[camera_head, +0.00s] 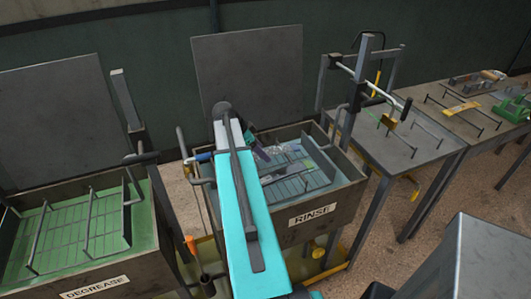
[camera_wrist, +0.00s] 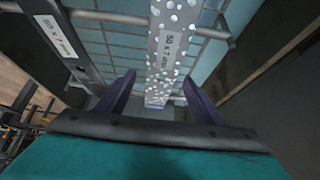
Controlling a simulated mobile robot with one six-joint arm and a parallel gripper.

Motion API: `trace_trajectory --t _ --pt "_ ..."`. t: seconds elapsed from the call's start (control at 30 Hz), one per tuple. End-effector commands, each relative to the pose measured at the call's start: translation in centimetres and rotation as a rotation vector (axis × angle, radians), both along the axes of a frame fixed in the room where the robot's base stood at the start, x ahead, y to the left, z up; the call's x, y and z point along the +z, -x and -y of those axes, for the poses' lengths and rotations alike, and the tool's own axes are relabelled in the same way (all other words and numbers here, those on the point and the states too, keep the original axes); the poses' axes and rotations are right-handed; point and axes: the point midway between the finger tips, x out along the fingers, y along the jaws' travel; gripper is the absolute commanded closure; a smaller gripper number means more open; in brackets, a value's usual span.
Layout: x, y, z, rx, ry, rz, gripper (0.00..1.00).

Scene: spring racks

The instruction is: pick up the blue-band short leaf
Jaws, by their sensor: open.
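My gripper (camera_wrist: 158,80) is open in the wrist view, its two dark purple fingers apart. Between and beyond them is a grey leaf (camera_wrist: 171,62) covered in pale droplets, with a label reading about 50 x 7 mm. The fingers are on either side of the leaf's line, not visibly closed on it. A second, darker leaf (camera_wrist: 50,35) with a label lies at the upper left. I cannot make out a blue band on either leaf. In the head view my gripper (camera_head: 261,153) is over the RINSE tank (camera_head: 330,205), partly hidden by my arm.
The wrist view shows a rack rod (camera_wrist: 105,15) across the leaves and a tank wall (camera_wrist: 265,65) at right. In the head view the green DEGREASE tank (camera_head: 75,285) is at left. A table with a rack (camera_head: 395,150) and a further bench (camera_head: 470,115) stand right.

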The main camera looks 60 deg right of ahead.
Motion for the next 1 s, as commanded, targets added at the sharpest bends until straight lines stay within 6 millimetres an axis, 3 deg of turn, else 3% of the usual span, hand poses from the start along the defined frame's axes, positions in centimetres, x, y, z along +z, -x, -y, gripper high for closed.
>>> trace_trajectory --t 0.7,1.0 --pt "-0.57 0.15 0.26 0.001 0.000 0.000 0.39" --pt "-0.58 0.15 0.24 0.001 0.000 0.000 0.90"
